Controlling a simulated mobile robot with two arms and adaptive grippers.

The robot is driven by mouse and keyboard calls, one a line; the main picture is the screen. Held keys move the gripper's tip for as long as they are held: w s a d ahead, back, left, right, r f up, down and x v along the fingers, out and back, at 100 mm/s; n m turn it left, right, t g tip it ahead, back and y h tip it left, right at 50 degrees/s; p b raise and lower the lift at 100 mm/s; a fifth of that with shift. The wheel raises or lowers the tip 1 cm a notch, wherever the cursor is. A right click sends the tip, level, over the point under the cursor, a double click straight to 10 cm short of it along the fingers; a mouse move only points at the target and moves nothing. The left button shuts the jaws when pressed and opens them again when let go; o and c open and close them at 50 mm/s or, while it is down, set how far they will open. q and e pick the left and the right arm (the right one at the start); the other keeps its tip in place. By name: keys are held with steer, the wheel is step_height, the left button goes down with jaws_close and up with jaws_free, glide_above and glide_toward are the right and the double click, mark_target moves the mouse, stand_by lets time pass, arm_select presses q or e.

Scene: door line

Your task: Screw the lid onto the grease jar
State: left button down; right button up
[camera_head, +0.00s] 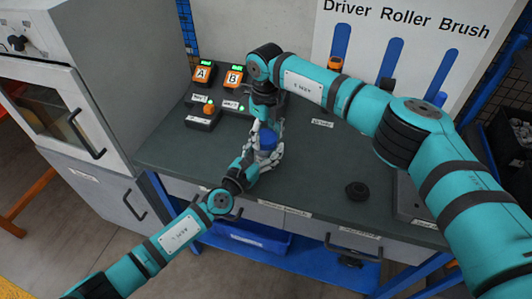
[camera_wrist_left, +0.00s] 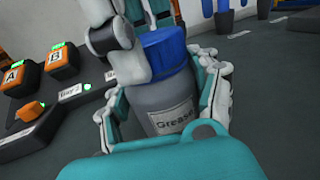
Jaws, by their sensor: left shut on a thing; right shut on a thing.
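The grey grease jar (camera_wrist_left: 165,92), labelled "Grease", stands upright on the dark worktop. The blue lid (camera_wrist_left: 168,55) sits on top of the jar; it also shows in the head view (camera_head: 267,139). Whether its thread is engaged I cannot tell. My left gripper (camera_head: 264,158) is shut around the jar body, with a finger on each side in the left wrist view. My right gripper (camera_head: 264,127) reaches down from above and is shut on the lid, partly hiding it. Its fingers also show in the left wrist view.
A round black object (camera_head: 357,190) lies to the right. A grey cabinet (camera_head: 90,60) borders the left.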

steer(key=m, duration=0.5)
steer(key=shift+m, duration=0.3)
steer(key=o, duration=1.3)
steer(key=shift+r, duration=2.3)
steer(key=shift+c, duration=0.3)
steer(key=n, duration=0.2)
steer(key=r+n, duration=0.1)
steer(key=n, duration=0.2)
steer(key=shift+r+n, duration=0.3)
steer(key=shift+r, duration=0.1)
steer(key=n, duration=0.1)
steer(key=r+n, duration=0.1)
steer(key=n, duration=0.3)
steer(key=shift+r, duration=0.35)
